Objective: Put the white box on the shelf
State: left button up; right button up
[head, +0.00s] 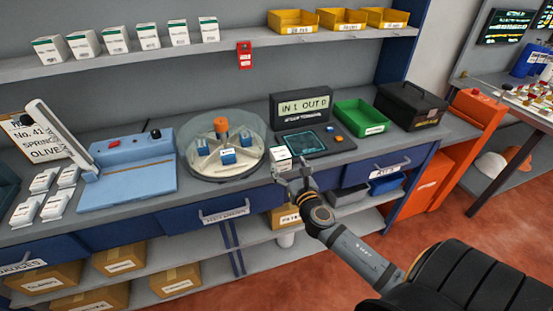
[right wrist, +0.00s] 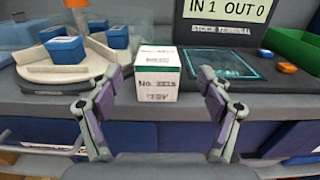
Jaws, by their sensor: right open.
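A small white box (head: 281,160) with a green-edged top stands upright at the counter's front edge, between the round dispenser and the terminal. In the right wrist view the white box (right wrist: 157,72) shows its printed front. My right gripper (head: 297,175) is in front of it; in the wrist view the open fingers (right wrist: 163,82) stand left and right of the box, with gaps on both sides. Whether the tips reach past its front face is unclear. The shelf (head: 225,49) on the wall holds a row of similar white boxes and yellow bins. My left gripper is not in view.
The round dispenser (head: 258,137) with blue boxes is left of the white box. The terminal (head: 303,108) and green bin (head: 362,116) are right. A blue device (head: 128,180) sits farther left. The shelf has bare room between the white boxes and yellow bins, above a red tag (head: 244,55).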

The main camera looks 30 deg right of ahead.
aim_at(277, 147)
jog(key=shift+w, duration=0.95)
jog(key=shift+w+d+r, duration=0.1)
jog(key=shift+w+d, duration=0.05)
jog(key=shift+w, duration=0.15)
jog(key=x, duration=0.3)
jog(key=p+x, duration=0.1)
jog(key=shift+w+f, duration=0.3)
jog(key=shift+s, duration=0.15)
jog(key=shift+c, duration=0.9)
jog(key=shift+r, duration=0.1)
jog(key=c, duration=1.4)
